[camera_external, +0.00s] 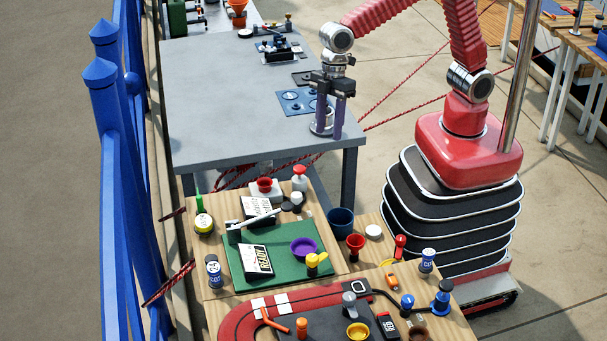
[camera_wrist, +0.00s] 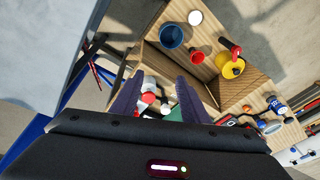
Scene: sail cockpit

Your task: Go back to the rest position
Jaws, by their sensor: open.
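My gripper (camera_external: 328,132) hangs pointing down over the near right corner of the grey table (camera_external: 225,105). Its two purple fingers are apart, with nothing visibly held between them. A shiny metal round piece (camera_external: 321,125) shows behind or beside the fingers; I cannot tell whether they touch it. In the wrist view the open gripper (camera_wrist: 157,82) has small red and white items in the gap, which appear to lie well below on the wooden bench.
A blue plate (camera_external: 290,98) lies close left of the gripper. The lower wooden bench holds a green mat (camera_external: 288,272), a purple bowl (camera_external: 303,248), a dark blue cup (camera_external: 341,222) and a red funnel (camera_external: 355,245). A blue fence (camera_external: 112,150) stands left. The table's middle is clear.

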